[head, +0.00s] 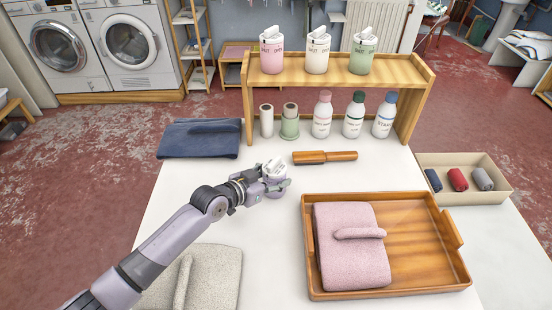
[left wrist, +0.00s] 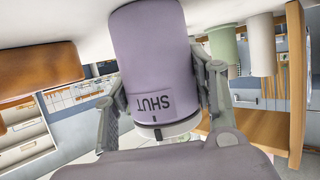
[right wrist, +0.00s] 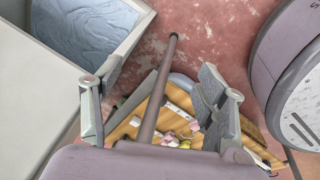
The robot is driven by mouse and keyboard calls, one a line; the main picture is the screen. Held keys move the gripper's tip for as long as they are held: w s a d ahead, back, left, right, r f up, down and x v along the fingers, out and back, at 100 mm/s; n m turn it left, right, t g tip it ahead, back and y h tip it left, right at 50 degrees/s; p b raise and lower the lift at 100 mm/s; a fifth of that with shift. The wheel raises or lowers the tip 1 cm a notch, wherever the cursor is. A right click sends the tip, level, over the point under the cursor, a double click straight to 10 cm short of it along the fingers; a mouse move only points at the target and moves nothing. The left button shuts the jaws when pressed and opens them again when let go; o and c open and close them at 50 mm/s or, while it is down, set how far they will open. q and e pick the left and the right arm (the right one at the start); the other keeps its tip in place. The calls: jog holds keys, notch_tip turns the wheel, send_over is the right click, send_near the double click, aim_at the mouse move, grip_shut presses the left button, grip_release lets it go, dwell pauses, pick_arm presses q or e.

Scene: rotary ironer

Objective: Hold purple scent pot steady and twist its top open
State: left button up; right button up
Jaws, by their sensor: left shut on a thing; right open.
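My left gripper (head: 277,184) is shut on the purple scent pot (left wrist: 150,50). In the head view the pot stands near the middle of the white table, mostly hidden by the gripper, with its white top (head: 274,167) showing above. In the left wrist view the pot appears upside down, its body between both fingers, with "SHUT" and a dark mark near the white top. Whether the pot touches the table is hard to tell. My right gripper (right wrist: 152,92) is open and empty, over the floor area away from the pot, and is out of the head view.
A tray (head: 420,235) holds a pink towel. A navy cloth (head: 200,138) lies left.

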jog(key=s+d+r+n+g, duration=0.1)
jog(key=s+d+r+g, duration=0.1)
jog(key=d+r, duration=0.9)
jog(key=w+d+r+n+t+h, duration=0.1)
jog(key=w+d+r+n, duration=0.2)
jog(key=w+d+r, duration=0.4)
jog(key=w+d+r+n+t+h, duration=0.1)
jog(key=w+d+r+n+t, duration=0.25)
jog(key=w+r, duration=0.65)
jog(key=w+d+r+n+t+h, duration=0.1)
jog(key=w+d+r+n+t, duration=0.15)
jog(key=w+r+n, duration=0.5)
jog(key=w+a+r+n+t, duration=0.1)
jog(key=w+r+t, duration=0.1)
jog(key=w+r, duration=0.5)
jog(key=w+a+r+n+t, duration=0.1)
jog(key=w+r+n+t, duration=0.1)
jog(key=r, duration=0.9)
jog(key=w+a+r+n+t, duration=0.1)
jog(key=w+r+t, duration=0.1)
jog(key=w+r, duration=0.45)
jog(key=w+a+f+m+g+h, duration=0.1)
jog(key=w+a+f+m+g, duration=0.1)
jog(key=w+a+f+m, duration=0.4)
jog(key=m+g+y, duration=0.6)
jog(key=g+y, duration=0.3)
send_near(274, 162)
jog(key=x, duration=0.9)
